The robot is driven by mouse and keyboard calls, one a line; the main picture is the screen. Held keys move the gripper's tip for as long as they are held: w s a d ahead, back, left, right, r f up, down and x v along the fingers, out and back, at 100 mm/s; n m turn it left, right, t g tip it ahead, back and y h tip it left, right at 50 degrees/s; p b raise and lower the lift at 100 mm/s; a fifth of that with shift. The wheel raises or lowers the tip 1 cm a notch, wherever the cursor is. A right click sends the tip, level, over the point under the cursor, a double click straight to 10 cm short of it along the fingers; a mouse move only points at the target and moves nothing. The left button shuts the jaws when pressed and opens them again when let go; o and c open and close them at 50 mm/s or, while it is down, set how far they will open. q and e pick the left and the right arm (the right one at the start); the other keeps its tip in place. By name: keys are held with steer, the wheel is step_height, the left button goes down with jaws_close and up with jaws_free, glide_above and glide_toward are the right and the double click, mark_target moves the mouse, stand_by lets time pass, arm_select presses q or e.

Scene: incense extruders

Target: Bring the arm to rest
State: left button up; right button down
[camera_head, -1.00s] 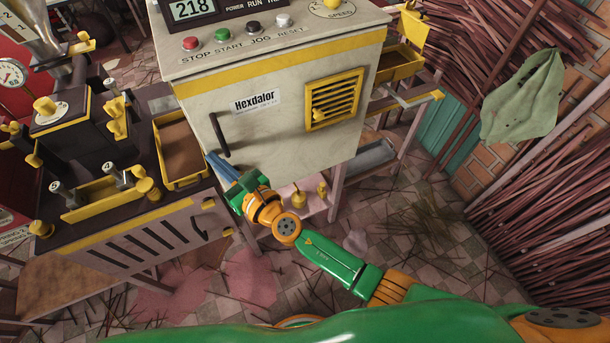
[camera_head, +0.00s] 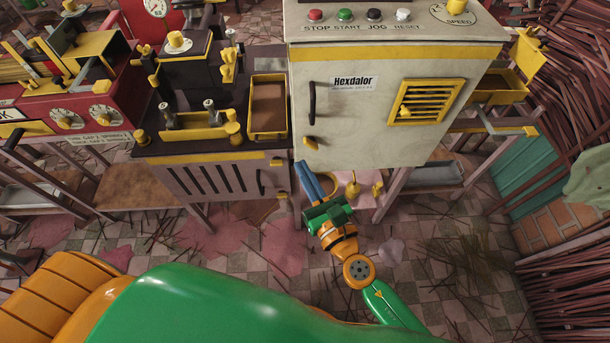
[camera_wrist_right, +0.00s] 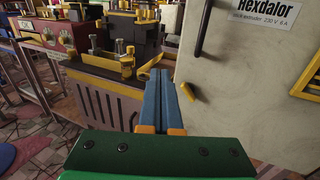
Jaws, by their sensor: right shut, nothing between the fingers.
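My right gripper (camera_head: 308,171) has blue fingers and a green body. It is shut and empty, in front of the lower left part of the pale Hexdalor control cabinet (camera_head: 370,130). In the right wrist view the blue fingers (camera_wrist_right: 162,82) lie side by side, pointing ahead between the dark machine bench and the cabinet door. I cannot tell whether they touch the cabinet. My right arm is bent, with its green forearm (camera_head: 392,308) low in the head view. My left gripper is not in view.
The dark extruder bench (camera_head: 225,178), with a yellow-rimmed tray (camera_head: 252,135), stands left of the cabinet. A red machine (camera_head: 70,116) with dials is farther left. Bundled sticks (camera_head: 575,270) and a green cloth (camera_head: 592,178) are at right. Tiled floor (camera_head: 460,285) is open, with scattered sticks.

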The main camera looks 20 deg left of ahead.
steer(key=s+d+f+m+g+h, duration=0.2)
steer(key=d+f+m+h, duration=0.1)
steer(key=d+f+m, duration=0.45)
steer(key=s+d+f+m+g+h+p, duration=0.1)
steer(key=s+d+f+m+g+h, duration=0.15)
steer(key=d+f+m, duration=0.45)
steer(key=s+d+f+m+g+h, duration=0.1)
steer(key=s+d+f+m+h, duration=0.25)
steer(key=f+m, duration=0.7)
steer(key=s+d+f+m+g+h, duration=0.1)
steer(key=s+d+f+m+g, duration=0.2)
steer(key=s+d+f+m, duration=0.2)
steer(key=s+d+f+m+g+h, duration=0.1)
steer(key=s+d+f+m+g, duration=0.3)
steer(key=s+m, duration=0.7)
steer(key=s+d+f, duration=0.1)
steer(key=s+f, duration=0.1)
steer(key=s, duration=0.3)
steer(key=shift+s+d+m+h+p, duration=0.15)
steer(key=shift+d+m+h+p, duration=0.1)
steer(key=shift+m+h+p, duration=0.15)
